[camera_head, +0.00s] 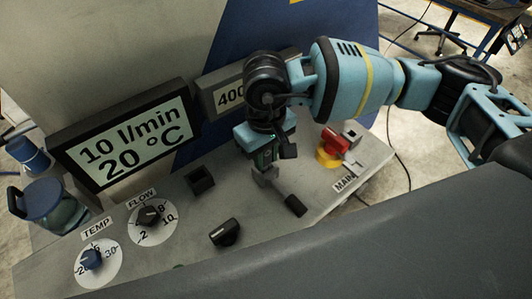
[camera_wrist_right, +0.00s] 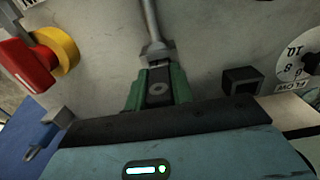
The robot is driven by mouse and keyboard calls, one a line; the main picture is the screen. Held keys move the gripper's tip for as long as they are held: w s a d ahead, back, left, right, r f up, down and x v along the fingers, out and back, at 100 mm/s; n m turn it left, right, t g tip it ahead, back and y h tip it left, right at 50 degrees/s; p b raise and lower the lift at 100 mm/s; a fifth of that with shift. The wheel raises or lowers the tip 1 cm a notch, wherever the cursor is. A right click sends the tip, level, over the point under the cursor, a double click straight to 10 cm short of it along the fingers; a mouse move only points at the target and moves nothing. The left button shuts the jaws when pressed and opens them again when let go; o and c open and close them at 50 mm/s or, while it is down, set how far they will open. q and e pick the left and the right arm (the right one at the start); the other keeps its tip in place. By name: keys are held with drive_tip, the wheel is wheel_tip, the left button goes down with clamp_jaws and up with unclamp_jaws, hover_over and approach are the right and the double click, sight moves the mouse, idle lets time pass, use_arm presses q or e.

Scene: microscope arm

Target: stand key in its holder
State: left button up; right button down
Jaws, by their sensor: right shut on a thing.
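My right gripper (camera_head: 266,168) is above the grey panel and shut on the key (camera_head: 284,193). The key has a thin metal shaft and a dark end at the lower right in the head view. In the right wrist view the green fingers (camera_wrist_right: 157,92) close around a dark block, and the metal shaft (camera_wrist_right: 151,22) runs up from it. A black square open-topped socket (camera_head: 200,180), which looks like a holder, stands left of the gripper; it also shows in the right wrist view (camera_wrist_right: 241,80). The key is apart from this socket. My left gripper is not in view.
A red handle on a yellow base (camera_head: 330,148) and a small grey block (camera_head: 351,134) are at the right. FLOW (camera_head: 150,215) and TEMP (camera_head: 92,259) dials, a black knob (camera_head: 225,233) and a display (camera_head: 128,138) are to the left.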

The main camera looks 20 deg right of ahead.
drive_tip(key=shift+f, duration=0.2)
drive_tip(key=c, duration=1.2)
unclamp_jaws()
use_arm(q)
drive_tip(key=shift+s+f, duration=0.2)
use_arm(e)
drive_tip(key=shift+r, duration=0.2)
wheel_tip(320, 180, up, 7)
drive_tip(key=shift+s+f+b, duration=0.1)
drive_tip(key=shift+f+b, duration=0.05)
drive_tip(key=shift+b, duration=0.4)
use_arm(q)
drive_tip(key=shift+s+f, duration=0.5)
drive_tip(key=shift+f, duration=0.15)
use_arm(e)
drive_tip(key=shift+r, duration=0.45)
drive_tip(key=shift+f, duration=0.1)
